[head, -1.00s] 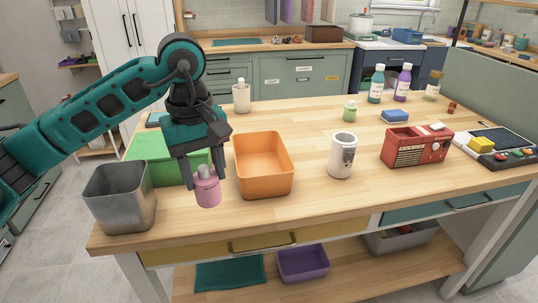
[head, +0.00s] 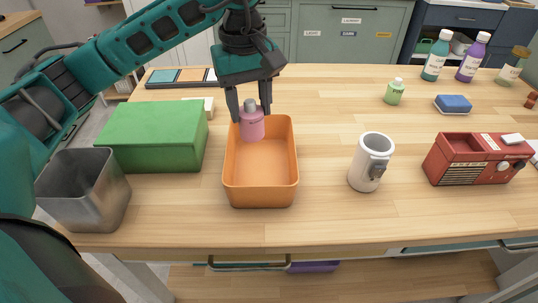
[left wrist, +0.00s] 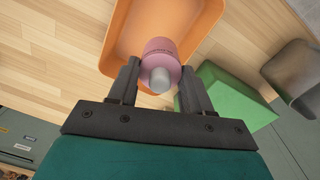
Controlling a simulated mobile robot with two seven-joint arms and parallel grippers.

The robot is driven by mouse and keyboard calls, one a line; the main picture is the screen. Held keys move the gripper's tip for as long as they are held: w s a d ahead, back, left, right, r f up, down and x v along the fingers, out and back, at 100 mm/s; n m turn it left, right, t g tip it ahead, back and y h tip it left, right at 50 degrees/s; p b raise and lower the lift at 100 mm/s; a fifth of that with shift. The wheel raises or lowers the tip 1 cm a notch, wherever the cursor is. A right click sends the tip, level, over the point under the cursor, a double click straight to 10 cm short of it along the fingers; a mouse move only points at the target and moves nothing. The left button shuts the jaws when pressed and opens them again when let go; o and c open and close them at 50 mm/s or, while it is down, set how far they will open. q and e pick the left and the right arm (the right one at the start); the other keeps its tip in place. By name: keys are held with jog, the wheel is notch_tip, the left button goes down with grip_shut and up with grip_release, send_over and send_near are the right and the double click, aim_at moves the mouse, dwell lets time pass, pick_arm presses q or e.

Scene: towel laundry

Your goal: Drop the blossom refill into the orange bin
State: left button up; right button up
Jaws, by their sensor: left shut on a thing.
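The blossom refill, a pink bottle with a grey cap (head: 252,126), is held upright in my left gripper (head: 250,108). The gripper is shut on it. In the head view the refill shows over the back part of the orange bin (head: 262,196). In the left wrist view the pink refill (left wrist: 160,55) sits between the fingers (left wrist: 158,82), with the orange bin (left wrist: 203,18) beyond it. The bin's visible floor is empty. How high the refill is above the bin floor is hard to tell. My right gripper is not in view.
A green box (head: 152,140) and a grey metal bin (head: 84,195) stand left of the orange bin. A white dispenser (head: 370,163) and a red radio-like box (head: 470,160) stand to the right.

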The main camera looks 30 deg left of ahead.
aim_at(250, 126)
pick_arm(q)
jog(key=shift+s+f+b, duration=0.1)
jog(key=shift+f+b, duration=0.9)
jog(key=shift+f, duration=1.6)
jog(key=o, duration=1.1)
jog(key=shift+o, duration=0.2)
jog(key=shift+r, duration=0.1)
jog(key=r+p, duration=0.1)
jog(key=r, duration=0.5)
jog(key=r+p, duration=0.1)
jog(key=r, duration=0.5)
jog(key=shift+s+a+r, duration=0.15)
jog(key=shift+a+r, duration=0.05)
jog(key=shift+r, duration=0.15)
